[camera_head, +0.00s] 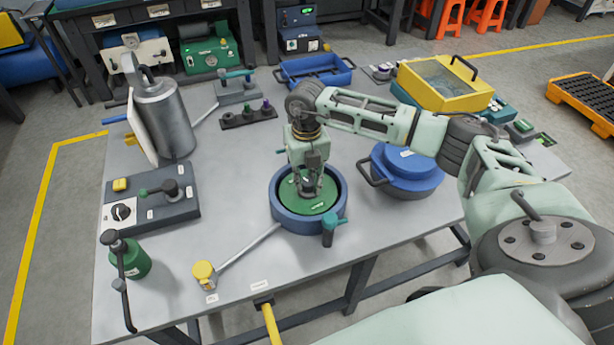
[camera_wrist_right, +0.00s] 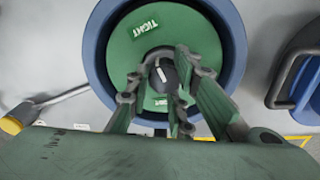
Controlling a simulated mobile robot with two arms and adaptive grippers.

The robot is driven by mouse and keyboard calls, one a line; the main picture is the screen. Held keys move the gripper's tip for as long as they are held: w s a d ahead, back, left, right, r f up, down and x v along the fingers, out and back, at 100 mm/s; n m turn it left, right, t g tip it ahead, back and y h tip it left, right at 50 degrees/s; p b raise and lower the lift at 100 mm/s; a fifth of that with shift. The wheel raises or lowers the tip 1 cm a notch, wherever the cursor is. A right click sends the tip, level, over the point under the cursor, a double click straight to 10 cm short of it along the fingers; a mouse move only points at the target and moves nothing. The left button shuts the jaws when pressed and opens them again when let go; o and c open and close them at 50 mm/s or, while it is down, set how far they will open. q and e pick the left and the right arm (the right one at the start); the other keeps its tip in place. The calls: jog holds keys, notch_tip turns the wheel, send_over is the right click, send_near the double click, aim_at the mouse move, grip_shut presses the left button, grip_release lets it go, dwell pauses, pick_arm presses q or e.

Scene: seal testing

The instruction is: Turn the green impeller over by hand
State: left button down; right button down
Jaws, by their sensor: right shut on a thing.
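The green impeller (camera_head: 322,203) is a round green disc lying inside a blue ring-shaped housing (camera_head: 281,216) in the middle of the table. In the right wrist view the impeller (camera_wrist_right: 190,35) carries a "TIGHT" label and has a dark central knob (camera_wrist_right: 163,72) with a white mark. My right gripper (camera_head: 307,192) reaches down from above to the middle of the disc. In the wrist view its fingers (camera_wrist_right: 160,90) are closed around the dark central knob, partly hiding it. My left gripper is not in view.
A teal-handled fitting (camera_head: 329,228) stands at the housing's front rim. A blue lidded pot (camera_head: 407,170) is to the right. A yellow-capped lever (camera_head: 205,272) lies front left. A grey control box (camera_head: 150,200) and metal cylinder (camera_head: 165,118) stand left. The table's front right is clear.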

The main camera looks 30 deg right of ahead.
jog(key=m, duration=0.2)
jog(key=d+m+p, duration=0.1)
jog(key=m, duration=0.2)
jog(key=shift+r, duration=0.15)
jog(key=m+p, duration=0.1)
jog(key=m, duration=0.1)
jog(key=shift+m, duration=0.4)
jog(key=m+p, duration=0.2)
jog(key=m, duration=0.2)
jog(key=shift+m, duration=0.5)
jog(key=shift+f, duration=0.3)
jog(key=c, duration=2)
grip_release()
jog(key=o, duration=0.6)
jog(key=shift+s+r, duration=0.1)
jog(key=shift+s, duration=0.2)
jog(key=o, duration=0.4)
jog(key=shift+w, duration=0.1)
jog(key=shift+c, duration=0.2)
jog(key=shift+w+a, duration=0.1)
jog(key=shift+a, duration=0.1)
